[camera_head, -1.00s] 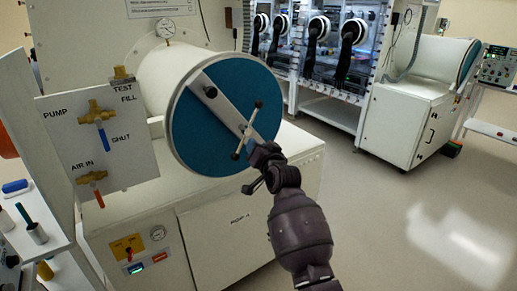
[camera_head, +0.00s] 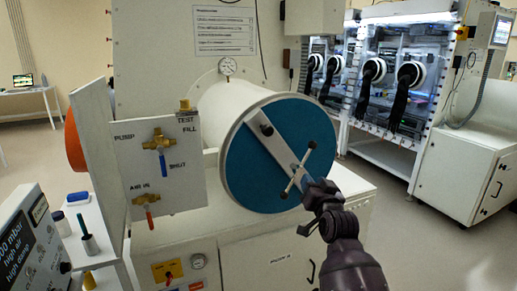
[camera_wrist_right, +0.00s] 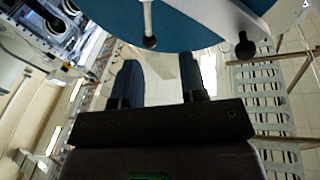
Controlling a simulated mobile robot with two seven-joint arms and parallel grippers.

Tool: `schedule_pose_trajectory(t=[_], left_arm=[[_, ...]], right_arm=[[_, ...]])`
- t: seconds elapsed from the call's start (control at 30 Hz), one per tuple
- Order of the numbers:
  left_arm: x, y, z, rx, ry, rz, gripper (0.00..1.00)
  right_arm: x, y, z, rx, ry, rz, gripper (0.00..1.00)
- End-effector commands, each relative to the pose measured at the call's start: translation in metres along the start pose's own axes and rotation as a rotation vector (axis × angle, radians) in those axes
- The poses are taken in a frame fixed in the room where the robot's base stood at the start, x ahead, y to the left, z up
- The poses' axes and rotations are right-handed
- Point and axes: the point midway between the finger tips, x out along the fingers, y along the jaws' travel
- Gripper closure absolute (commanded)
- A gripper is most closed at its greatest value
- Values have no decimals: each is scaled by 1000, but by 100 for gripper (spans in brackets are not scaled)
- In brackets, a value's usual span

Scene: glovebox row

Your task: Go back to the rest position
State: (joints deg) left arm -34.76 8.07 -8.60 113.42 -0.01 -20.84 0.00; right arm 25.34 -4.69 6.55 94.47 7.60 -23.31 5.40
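My right gripper (camera_head: 314,188) is in front of the lower right part of the blue round door (camera_head: 262,165) of the white cylindrical chamber (camera_head: 235,103). Its tips are close to the door's spoked handle (camera_head: 298,172); the head view does not show clearly whether they touch. In the right wrist view the two dark fingers (camera_wrist_right: 163,80) stand apart with nothing between them. A handle spoke with a ball end (camera_wrist_right: 149,42) shows beyond them, clear of the fingers. The door looks shut, with a bar across it. My left gripper is not in view.
A valve panel (camera_head: 163,175) with a blue and a red lever stands left of the chamber. A side shelf (camera_head: 95,248) holds small items, and a display box (camera_head: 30,245) is at lower left. Gloveboxes (camera_head: 385,80) stand behind. Open floor (camera_head: 430,245) lies to the right.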

Motion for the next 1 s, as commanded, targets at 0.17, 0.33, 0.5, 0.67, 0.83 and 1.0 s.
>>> schedule_pose_trajectory(t=[0.17,0.33,0.5,0.67,0.83,1.0], left_arm=[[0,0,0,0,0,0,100],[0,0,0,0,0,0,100],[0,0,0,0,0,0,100],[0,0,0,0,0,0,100],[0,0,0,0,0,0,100],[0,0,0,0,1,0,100]], right_arm=[[-38,23,28,-105,-23,27,61],[-86,48,64,-199,-76,55,61],[-146,72,108,-281,-156,79,61],[-207,92,148,-334,-249,98,61],[-277,108,188,-366,-363,116,61],[-350,122,224,-373,-491,139,61]])
